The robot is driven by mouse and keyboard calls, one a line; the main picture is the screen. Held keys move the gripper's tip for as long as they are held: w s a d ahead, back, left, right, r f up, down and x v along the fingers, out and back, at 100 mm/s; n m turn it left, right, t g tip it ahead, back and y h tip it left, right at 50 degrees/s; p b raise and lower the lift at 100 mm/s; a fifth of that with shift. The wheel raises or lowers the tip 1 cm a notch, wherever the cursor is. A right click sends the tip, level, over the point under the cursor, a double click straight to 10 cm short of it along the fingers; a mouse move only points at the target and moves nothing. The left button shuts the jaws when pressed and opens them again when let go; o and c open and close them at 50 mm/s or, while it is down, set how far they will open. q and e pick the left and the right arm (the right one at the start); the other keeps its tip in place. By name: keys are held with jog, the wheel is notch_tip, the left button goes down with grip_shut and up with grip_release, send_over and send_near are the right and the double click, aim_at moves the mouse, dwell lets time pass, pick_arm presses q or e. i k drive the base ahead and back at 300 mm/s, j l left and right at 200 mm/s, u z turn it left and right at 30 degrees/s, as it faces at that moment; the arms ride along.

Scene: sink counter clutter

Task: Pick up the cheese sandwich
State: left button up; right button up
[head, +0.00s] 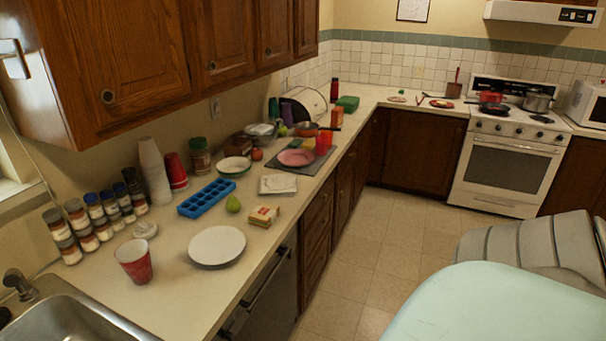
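A small tan, squarish item with yellow and red on its side, which looks like the cheese sandwich (264,215), lies on the left counter (195,285) near its front edge. It is behind and to the right of a white plate (217,246), and right of a green pear (233,204). Nothing covers it. Neither of my grippers shows in the head view, so their distance from the sandwich cannot be seen.
A blue ice tray (206,198), a white square item (278,184) and a red cup (134,261) stand around it. Spice jars and stacked cups line the wall. A sink (75,318) is at bottom left. Wall cabinets (130,45) overhang the counter.

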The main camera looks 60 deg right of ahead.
aim_at(264, 215)
jog(key=z, duration=1.45)
jog(key=i+l+u, duration=0.1)
jog(key=u, duration=2.8)
jog(key=k+l, duration=0.2)
jog(key=l, duration=0.2)
jog(key=k+l, duration=0.25)
jog(key=l, duration=0.15)
jog(key=k+l, duration=0.2)
jog(key=l, duration=0.2)
jog(key=k+l, duration=0.25)
jog(key=l, duration=0.15)
jog(key=k+l, duration=0.2)
jog(key=l, duration=0.2)
jog(key=k+l, duration=0.25)
jog(key=l, duration=0.15)
jog(key=k+l, duration=0.2)
jog(key=l, duration=0.15)
